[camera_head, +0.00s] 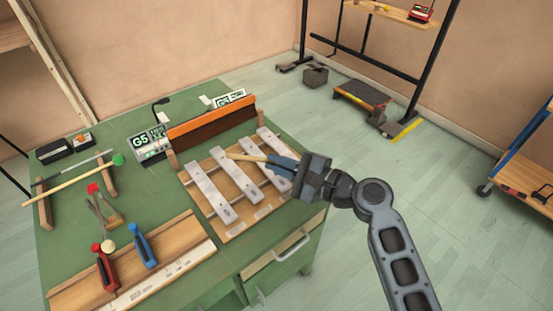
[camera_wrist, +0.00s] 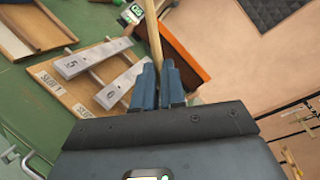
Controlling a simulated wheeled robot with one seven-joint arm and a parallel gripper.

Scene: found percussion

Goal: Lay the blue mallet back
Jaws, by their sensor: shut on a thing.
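My gripper (camera_head: 283,163) is shut on a pale wooden stick (camera_head: 245,157), held over the metal-bar instrument (camera_head: 213,215). In the wrist view the stick (camera_wrist: 153,35) runs up out of frame from between the blue fingers (camera_wrist: 158,85). No blue head shows on it, so I cannot confirm from its colour that it is the blue mallet. At the left, a green-headed mallet (camera_head: 75,180) lies across two wooden supports (camera_head: 107,177), beside a grey rod (camera_head: 75,172).
An orange-brown board (camera_head: 212,122) stands behind the bars. A red-tipped tool (camera_head: 93,187) is near the supports.

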